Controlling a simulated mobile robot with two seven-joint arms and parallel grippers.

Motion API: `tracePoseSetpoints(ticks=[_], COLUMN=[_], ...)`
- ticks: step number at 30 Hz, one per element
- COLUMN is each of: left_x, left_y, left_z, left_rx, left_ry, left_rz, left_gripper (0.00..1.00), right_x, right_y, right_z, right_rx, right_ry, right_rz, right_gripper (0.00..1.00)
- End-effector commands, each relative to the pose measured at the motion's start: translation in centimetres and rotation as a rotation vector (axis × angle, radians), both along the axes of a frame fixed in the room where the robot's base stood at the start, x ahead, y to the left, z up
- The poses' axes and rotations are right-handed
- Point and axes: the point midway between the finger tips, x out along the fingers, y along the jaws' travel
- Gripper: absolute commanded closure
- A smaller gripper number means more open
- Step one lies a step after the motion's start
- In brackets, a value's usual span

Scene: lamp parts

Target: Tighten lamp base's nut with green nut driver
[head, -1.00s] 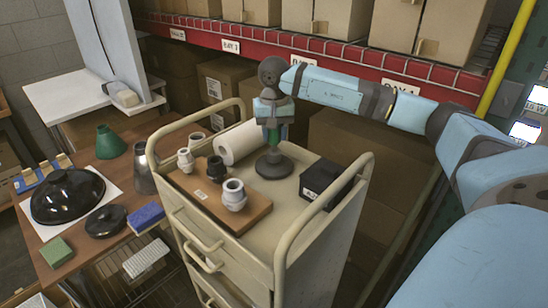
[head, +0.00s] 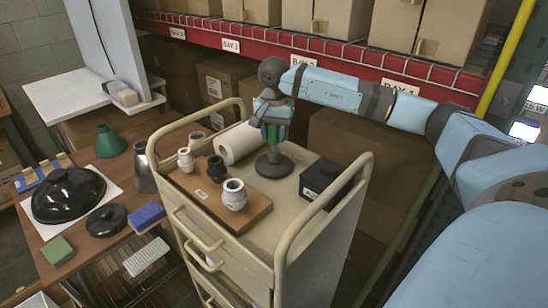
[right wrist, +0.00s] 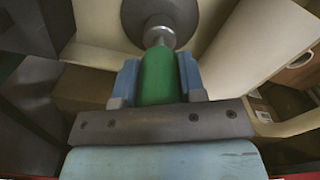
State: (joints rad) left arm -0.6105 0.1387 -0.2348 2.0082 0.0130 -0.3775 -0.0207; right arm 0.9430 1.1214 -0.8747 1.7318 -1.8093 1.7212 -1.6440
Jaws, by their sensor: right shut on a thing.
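The dark round lamp base (head: 274,165) stands upright on the cream cart top. My right gripper (head: 271,132) is directly above it, pointing down, shut on the green nut driver (head: 274,134). In the right wrist view the green driver (right wrist: 160,77) sits between the blue fingers of my right gripper (right wrist: 158,82). Its metal end (right wrist: 159,38) meets the middle of the lamp base (right wrist: 150,12). The nut itself is hidden at the driver's end. My left gripper is not in view.
On the cart (head: 297,222), a wooden board (head: 222,198) holds several socket-like parts. A white roll (head: 238,142) lies left of the base and a black box (head: 325,177) stands right. A brown table (head: 120,165) at left carries lamp parts, including a black shade (head: 68,194).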

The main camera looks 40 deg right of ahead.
Motion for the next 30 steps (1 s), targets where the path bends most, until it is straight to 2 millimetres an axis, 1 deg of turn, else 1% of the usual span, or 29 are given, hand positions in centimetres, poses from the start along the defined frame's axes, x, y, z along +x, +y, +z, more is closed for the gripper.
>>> tracePoseSetpoints(ticks=[1,7,10,18,20,25,30], left_x=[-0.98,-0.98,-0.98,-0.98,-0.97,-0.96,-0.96], left_y=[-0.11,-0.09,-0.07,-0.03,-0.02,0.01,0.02], left_z=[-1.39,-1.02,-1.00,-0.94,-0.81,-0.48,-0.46], left_rx=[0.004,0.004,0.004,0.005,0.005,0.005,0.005], left_ry=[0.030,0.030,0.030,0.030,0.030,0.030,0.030], left_rz=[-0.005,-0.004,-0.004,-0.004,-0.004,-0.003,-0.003], left_gripper=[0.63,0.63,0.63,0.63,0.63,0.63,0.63], right_x=[0.00,-0.02,-0.02,-0.02,-0.03,-0.03,-0.04], right_y=[0.02,0.02,0.01,0.01,0.01,0.01,0.00], right_z=[-0.12,-0.13,-0.15,-0.10,-0.05,-0.04,-0.12], right_rx=[0.000,0.000,0.000,0.000,0.000,0.001,0.001], right_ry=[0.000,0.000,0.000,0.000,0.000,0.000,0.000], right_rz=[-0.030,-0.243,-0.286,-0.303,-0.350,-0.537,-0.591], right_gripper=[0.91,0.91,0.91,0.91,0.91,0.91,0.91])
